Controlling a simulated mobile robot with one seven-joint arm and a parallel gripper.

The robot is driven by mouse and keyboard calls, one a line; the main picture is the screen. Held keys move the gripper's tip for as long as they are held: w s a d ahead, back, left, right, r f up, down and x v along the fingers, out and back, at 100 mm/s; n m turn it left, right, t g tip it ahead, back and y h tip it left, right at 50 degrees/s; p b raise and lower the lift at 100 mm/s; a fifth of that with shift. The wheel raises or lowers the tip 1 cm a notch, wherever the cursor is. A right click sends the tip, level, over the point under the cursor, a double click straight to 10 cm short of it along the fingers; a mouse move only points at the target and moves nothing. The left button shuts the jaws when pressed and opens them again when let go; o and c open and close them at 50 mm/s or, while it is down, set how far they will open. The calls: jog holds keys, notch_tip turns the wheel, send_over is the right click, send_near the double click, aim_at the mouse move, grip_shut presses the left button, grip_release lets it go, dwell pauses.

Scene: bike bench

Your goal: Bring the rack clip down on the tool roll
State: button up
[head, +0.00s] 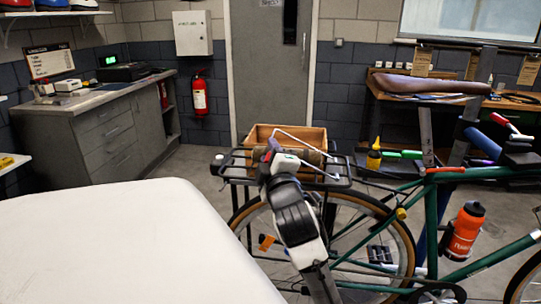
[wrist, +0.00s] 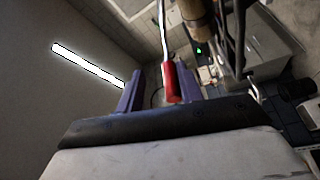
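The rack clip (head: 305,142) is a pale wire loop, standing raised over the rear rack of the green bicycle in the head view. In the wrist view its wire ends in a red grip (wrist: 171,82). The tool roll (head: 312,157), a brown cylinder, lies on the rack under the clip, partly hidden by my arm; its end also shows in the wrist view (wrist: 194,14). My gripper (head: 271,152) is at the rack's left side. In the wrist view its purple fingers are apart, with the red grip between them, nearer the right finger. I cannot tell whether they touch.
A wooden crate (head: 290,136) sits behind the roll. The black rack (head: 235,163) extends around it above the rear wheel. A pale surface (head: 120,245) fills the near left. Floor is clear behind the bicycle.

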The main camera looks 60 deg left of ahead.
jog(key=shift+d, duration=0.1)
jog(key=b+v, duration=0.6)
jog(key=v, duration=0.7)
jog(key=shift+d, duration=0.35)
jog(key=shift+s, duration=0.15)
